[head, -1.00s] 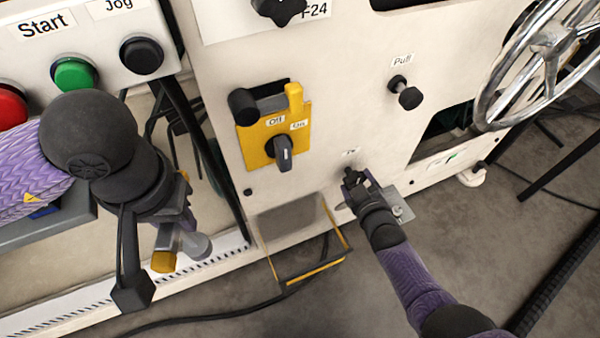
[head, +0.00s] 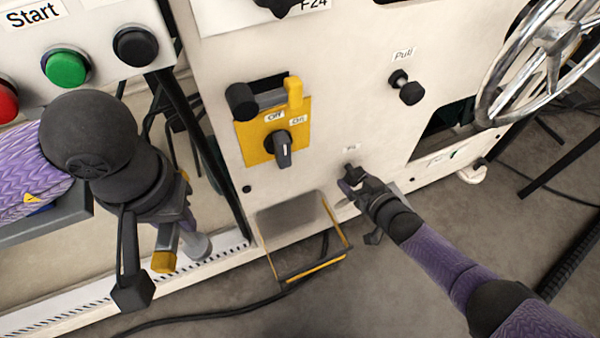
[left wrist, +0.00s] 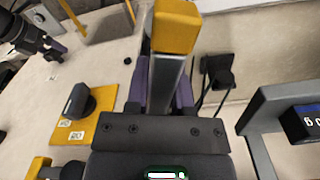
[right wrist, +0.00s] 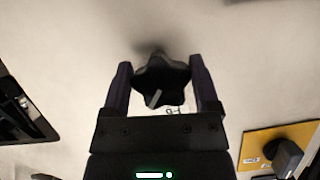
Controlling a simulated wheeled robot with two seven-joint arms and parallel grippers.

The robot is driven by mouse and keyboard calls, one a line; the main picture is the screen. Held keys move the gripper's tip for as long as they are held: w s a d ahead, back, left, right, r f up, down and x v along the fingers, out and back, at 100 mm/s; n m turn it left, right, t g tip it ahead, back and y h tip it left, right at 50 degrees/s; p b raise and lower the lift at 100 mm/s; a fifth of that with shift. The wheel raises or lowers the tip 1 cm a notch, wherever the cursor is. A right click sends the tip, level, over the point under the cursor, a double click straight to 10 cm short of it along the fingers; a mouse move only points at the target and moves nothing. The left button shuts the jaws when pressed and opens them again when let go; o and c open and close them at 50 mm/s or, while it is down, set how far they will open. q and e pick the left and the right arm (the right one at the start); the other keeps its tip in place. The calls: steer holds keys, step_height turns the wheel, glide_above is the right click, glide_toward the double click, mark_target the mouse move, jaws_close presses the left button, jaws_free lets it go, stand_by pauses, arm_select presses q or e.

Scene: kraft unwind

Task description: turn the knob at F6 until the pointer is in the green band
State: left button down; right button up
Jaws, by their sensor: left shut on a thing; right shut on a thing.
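A black star-shaped knob (right wrist: 162,78) with a pale line on it sits on the cream panel in the right wrist view. My right gripper (right wrist: 162,88) has a finger on each side of it and is shut on it. In the head view my right gripper (head: 352,180) is at the panel's lower part and mostly hides the knob. The label (head: 350,149) above it is too small to read. A small white strip with a green patch (head: 455,154) lies to the right; I cannot make out a pointer. My left gripper (left wrist: 170,95) is shut on a yellow-ended metal tool (left wrist: 174,28).
A yellow Off/On switch plate (head: 262,150) is left of the knob, with a yellow-edged step (head: 315,268) below. A pull knob (head: 408,90) and a handwheel (head: 552,60) are to the right. Start and Jog buttons (head: 66,66) are at upper left.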

stand_by(0.5)
steer(key=o, duration=1.1)
arm_select(q)
steer(key=shift+r, duration=0.2)
arm_select(e)
steer(key=shift+s+r, duration=0.1)
steer(key=shift+s, duration=0.05)
arm_select(q)
steer(key=shift+t, duration=0.5)
steer(key=r+p, duration=0.7)
steer(key=r, duration=0.2)
steer(key=shift+s+r+p, duration=0.2)
steer(key=shift+r+p, duration=0.1)
steer(key=shift+p, duration=0.1)
arm_select(e)
steer(key=v, duration=1.1)
steer(key=shift+s+d, duration=0.25)
arm_select(q)
steer(key=shift+f, duration=0.1)
